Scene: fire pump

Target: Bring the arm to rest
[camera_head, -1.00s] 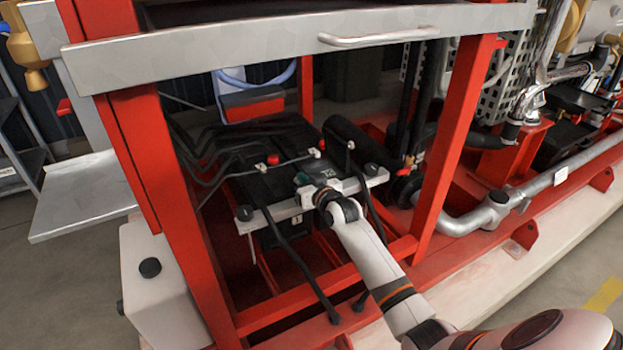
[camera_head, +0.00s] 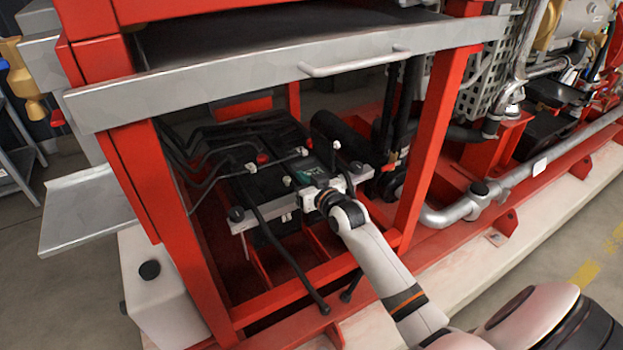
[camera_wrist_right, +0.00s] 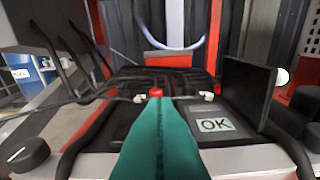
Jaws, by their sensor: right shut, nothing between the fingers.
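My right arm reaches from the lower right into the red frame in the head view. My right gripper (camera_head: 304,178) is over the front part of a black battery-like unit (camera_head: 270,180). Its green fingers (camera_wrist_right: 157,125) are shut together and empty in the right wrist view, pointing at a small red knob (camera_wrist_right: 156,92). I cannot tell whether they touch anything. A label reading OK (camera_wrist_right: 214,124) is on the dark surface right of the fingers. My left gripper is not in view.
Red uprights (camera_head: 432,140) stand on both sides of the arm. A grey metal shelf edge with a handle (camera_head: 355,62) crosses above. Black cables (camera_head: 205,150) lie at the left of the unit. Silver pipe (camera_head: 470,205) runs at the right. Open floor (camera_head: 560,265) is at lower right.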

